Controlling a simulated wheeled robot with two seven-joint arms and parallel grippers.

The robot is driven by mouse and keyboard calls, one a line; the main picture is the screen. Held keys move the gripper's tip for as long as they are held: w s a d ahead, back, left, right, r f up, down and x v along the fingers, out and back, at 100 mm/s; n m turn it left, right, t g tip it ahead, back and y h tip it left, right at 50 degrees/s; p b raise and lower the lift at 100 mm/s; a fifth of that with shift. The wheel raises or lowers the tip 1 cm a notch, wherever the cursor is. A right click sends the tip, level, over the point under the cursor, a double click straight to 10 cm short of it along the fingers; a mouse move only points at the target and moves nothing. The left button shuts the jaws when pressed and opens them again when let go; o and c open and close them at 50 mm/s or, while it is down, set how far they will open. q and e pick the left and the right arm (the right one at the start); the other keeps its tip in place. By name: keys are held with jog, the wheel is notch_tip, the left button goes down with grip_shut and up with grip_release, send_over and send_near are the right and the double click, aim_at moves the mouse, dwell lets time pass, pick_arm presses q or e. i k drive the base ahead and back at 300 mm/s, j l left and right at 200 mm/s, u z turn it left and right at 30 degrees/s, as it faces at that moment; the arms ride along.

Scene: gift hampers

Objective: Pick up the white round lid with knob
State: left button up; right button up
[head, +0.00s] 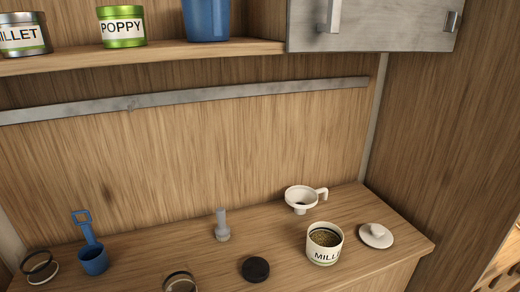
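The white round lid with knob (376,236) lies flat, knob up, on the right part of the wooden counter, near its front right corner. It stands just right of an open white jar (324,244) labelled "MILL…", which holds a grainy filling. A small gap seems to separate lid and jar. Neither of my grippers shows in the head view.
A white funnel (301,198) stands behind the jar. A black round lid (255,269), a grey plunger-like piece (222,226), rings (180,282) and a blue scoop (92,258) are further left. A shelf (150,53) with tins hangs above. A wooden wall (445,140) rises at right.

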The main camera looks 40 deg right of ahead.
aim_at(376, 236)
jog(key=l+z, duration=0.2)
jog(key=z, duration=1.9)
